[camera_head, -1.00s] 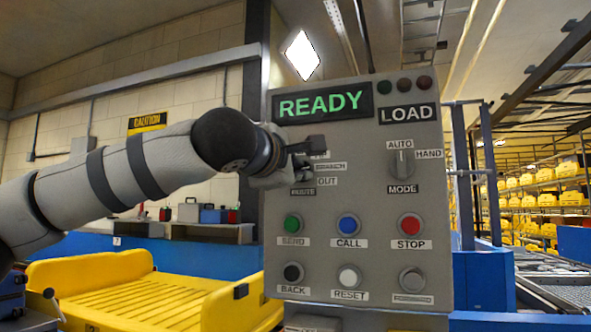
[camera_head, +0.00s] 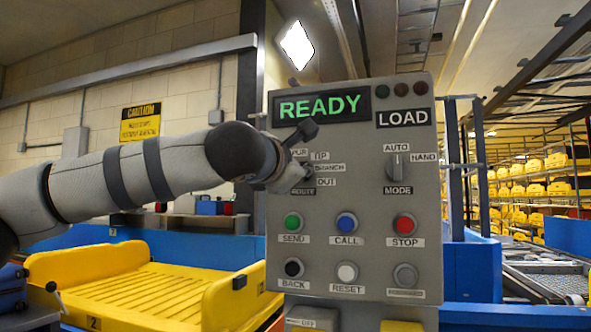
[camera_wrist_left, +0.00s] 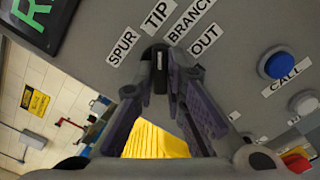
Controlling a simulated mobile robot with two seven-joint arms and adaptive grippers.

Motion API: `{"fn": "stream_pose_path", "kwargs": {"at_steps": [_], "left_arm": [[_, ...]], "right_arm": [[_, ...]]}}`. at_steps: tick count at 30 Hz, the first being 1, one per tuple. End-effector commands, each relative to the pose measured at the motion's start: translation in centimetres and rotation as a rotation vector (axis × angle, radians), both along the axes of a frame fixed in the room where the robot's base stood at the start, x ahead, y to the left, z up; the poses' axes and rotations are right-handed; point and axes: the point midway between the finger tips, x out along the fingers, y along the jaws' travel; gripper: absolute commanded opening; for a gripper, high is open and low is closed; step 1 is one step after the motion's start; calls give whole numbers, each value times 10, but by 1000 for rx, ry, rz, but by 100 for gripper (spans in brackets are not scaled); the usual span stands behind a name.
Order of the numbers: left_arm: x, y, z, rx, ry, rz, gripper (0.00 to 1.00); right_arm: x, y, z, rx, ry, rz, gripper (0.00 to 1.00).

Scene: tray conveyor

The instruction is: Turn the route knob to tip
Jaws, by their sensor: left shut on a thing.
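The grey control panel (camera_head: 375,268) fills the middle of the head view. My left gripper (camera_head: 292,170) is at the panel's upper left and covers the route knob in that view. In the left wrist view my left gripper (camera_wrist_left: 160,72) is shut on the dark route knob (camera_wrist_left: 158,78), one finger on each side. The labels SPUR (camera_wrist_left: 122,48), TIP (camera_wrist_left: 156,16), BRANCH (camera_wrist_left: 190,20) and OUT (camera_wrist_left: 205,40) fan around it. The visible edge of the knob points roughly at TIP. My right gripper is not in view.
The MODE knob (camera_head: 398,167) is to the right. Several push buttons, including SEND (camera_head: 292,222) and STOP (camera_head: 405,224), lie below. The displays read READY (camera_head: 320,106) and LOAD (camera_head: 403,118). A yellow tray (camera_head: 90,262) is at the lower left.

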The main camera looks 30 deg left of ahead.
Motion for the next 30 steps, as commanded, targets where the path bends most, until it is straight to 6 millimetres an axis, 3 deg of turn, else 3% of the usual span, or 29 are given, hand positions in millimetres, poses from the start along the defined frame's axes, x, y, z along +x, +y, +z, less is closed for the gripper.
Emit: {"fn": "stream_pose_path", "kwargs": {"at_steps": [10,27,28,30], "left_arm": [[0,0,0,-145,-36,-1,0],[0,0,0,-175,-43,-1,0],[0,0,0,-174,-43,-1,16],[0,0,0,-174,-43,-1,32]], "right_arm": [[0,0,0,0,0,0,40],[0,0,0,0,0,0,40],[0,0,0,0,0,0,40],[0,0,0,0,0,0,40]]}}
